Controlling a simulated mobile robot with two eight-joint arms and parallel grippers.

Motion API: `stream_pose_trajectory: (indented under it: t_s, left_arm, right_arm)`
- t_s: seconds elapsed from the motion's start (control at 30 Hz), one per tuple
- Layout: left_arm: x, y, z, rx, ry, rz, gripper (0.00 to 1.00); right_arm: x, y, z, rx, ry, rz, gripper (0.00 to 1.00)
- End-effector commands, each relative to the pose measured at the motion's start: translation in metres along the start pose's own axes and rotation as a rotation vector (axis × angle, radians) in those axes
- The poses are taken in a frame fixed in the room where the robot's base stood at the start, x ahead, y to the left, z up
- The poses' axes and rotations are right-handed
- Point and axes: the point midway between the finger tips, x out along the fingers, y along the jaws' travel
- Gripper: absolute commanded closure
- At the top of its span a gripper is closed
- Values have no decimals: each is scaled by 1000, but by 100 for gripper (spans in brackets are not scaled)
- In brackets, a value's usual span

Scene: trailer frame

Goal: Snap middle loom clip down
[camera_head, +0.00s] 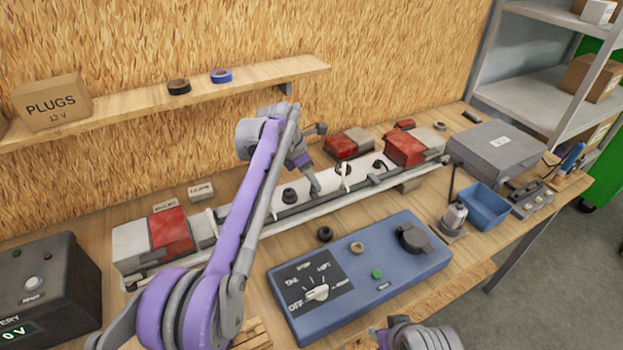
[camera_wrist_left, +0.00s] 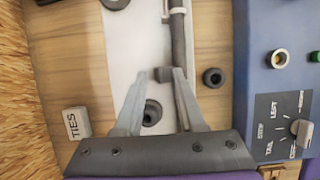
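The black loom (camera_head: 330,200) runs along the front of the white light bar (camera_head: 125,237), and it also shows in the left wrist view (camera_wrist_left: 178,45). A white clip (camera_wrist_left: 178,11) sits at the loom near the top of the left wrist view. A pale clip-like loop (camera_head: 345,176) stands on the bar right of my left gripper; whether it is closed is too small to tell. My left gripper (camera_head: 316,187) points down over the bar, fingers apart and apparently empty (camera_wrist_left: 157,76). My right gripper (camera_head: 385,338) is partly cut off at the bottom edge, its fingers unclear.
Red lamps (camera_head: 170,230) sit along the bar. A blue switch box (camera_head: 360,270) and a loose black grommet (camera_head: 325,234) lie in front. A grey case (camera_head: 495,148) and blue bin (camera_head: 484,206) stand right. A wooden shelf (camera_head: 130,105) hangs behind.

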Motion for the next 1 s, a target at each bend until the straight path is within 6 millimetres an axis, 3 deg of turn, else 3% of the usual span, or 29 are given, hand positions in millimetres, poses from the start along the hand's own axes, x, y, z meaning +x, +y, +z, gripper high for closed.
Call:
stream_pose_trajectory:
  t_s: [0.2, 0.43, 1.0]
  left_arm:
    - [0, 0, 0, 0, 0, 0, 61]
    - [0, 0, 0, 0, 0, 0, 100]
    - [0, -2, 0, 8, 1, 20, 100]
  right_arm:
    - [0, 0, 0, 0, 0, 0, 56]
    - [0, 0, 0, 0, 0, 0, 56]
    - [2, 0, 2, 0, -2, 0, 56]
